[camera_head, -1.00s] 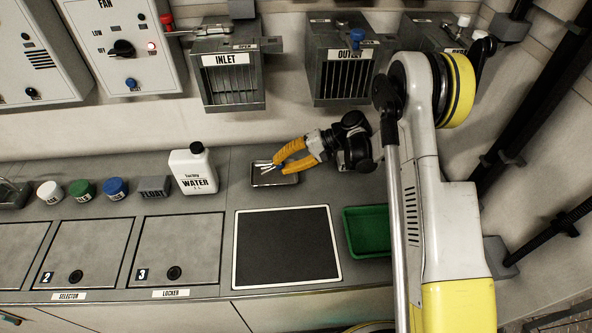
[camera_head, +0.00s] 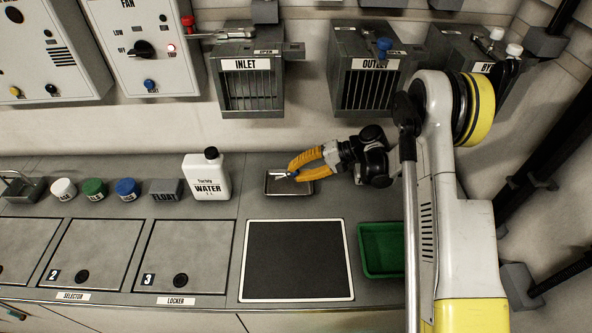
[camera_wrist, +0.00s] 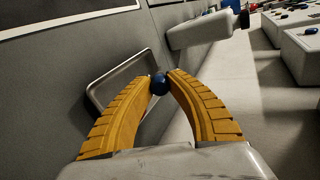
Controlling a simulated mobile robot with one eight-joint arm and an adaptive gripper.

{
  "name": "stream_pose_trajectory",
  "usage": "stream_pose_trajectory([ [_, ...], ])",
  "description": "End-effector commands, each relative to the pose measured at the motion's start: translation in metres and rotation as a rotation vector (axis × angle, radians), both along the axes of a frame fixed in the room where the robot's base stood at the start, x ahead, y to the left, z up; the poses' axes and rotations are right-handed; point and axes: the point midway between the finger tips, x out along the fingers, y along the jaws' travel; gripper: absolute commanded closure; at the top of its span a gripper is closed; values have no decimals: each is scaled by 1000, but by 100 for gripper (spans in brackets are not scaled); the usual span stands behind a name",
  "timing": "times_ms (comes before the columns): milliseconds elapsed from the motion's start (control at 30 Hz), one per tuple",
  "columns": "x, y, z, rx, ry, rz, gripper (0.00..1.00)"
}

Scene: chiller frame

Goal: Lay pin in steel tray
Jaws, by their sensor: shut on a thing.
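The steel tray (camera_head: 270,192) is a small shallow metal tray on the counter behind the black mat. In the wrist view the tray (camera_wrist: 97,86) lies beyond and left of the fingertips. My gripper (camera_head: 291,173) has yellow fingers closed at the tips, pointing left over the tray. It is shut on the pin, whose round blue head (camera_wrist: 159,84) shows between the fingertips in the wrist view. In the head view a pale end of the pin (camera_head: 278,174) shows at the fingertips, over the tray. I cannot tell whether the pin touches the tray.
A white water bottle (camera_head: 206,176) stands left of the tray. The black mat (camera_head: 297,262) lies in front, with a green bin (camera_head: 381,264) to its right. The float block (camera_head: 167,190) and several small jars stand farther left. The inlet box (camera_head: 247,84) hangs on the wall above.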

Motion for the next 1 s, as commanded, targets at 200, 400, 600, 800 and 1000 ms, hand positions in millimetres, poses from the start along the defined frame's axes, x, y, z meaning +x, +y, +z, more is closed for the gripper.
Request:
stream_pose_trajectory([
  [200,0,0,-19,0,0,0,100],
  [400,0,0,-34,0,0,0,100],
  [600,0,0,-42,0,0,0,100],
  [800,0,0,-44,0,0,0,100],
  [1000,0,0,-44,0,0,0,69],
])
